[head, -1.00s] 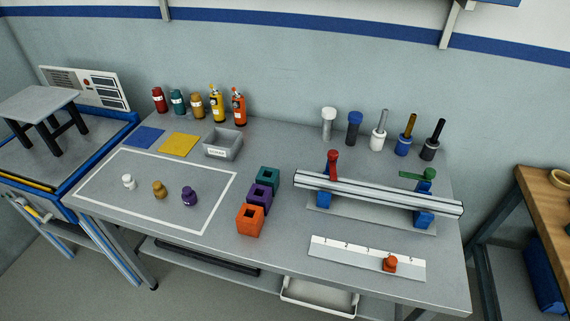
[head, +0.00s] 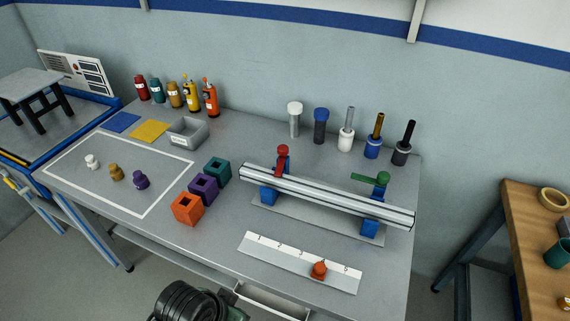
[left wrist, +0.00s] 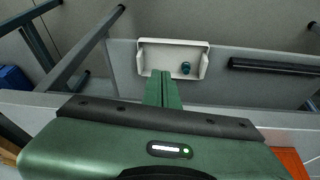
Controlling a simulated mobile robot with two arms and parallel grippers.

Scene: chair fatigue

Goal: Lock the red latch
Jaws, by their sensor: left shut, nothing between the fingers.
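The red latch (head: 282,161) stands at the left blue support of the silver rail (head: 325,195) on the table. Its knob is up, and its lever runs from the knob towards the near side, by the rail's top; I cannot tell whether it touches the rail. The green latch (head: 371,179) is at the right support, its lever pointing left behind the rail. My left gripper (left wrist: 158,88) is shut and empty in the left wrist view, well away from the red latch. In the head view only dark and green parts of my arm show at the bottom edge. My right gripper is not in view.
Orange, purple and teal square blocks (head: 204,188) stand left of the rail. A numbered white strip (head: 290,259) with an orange knob lies in front. Several upright handled tools (head: 346,130) stand behind. A white tray (left wrist: 172,44) hangs under the table.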

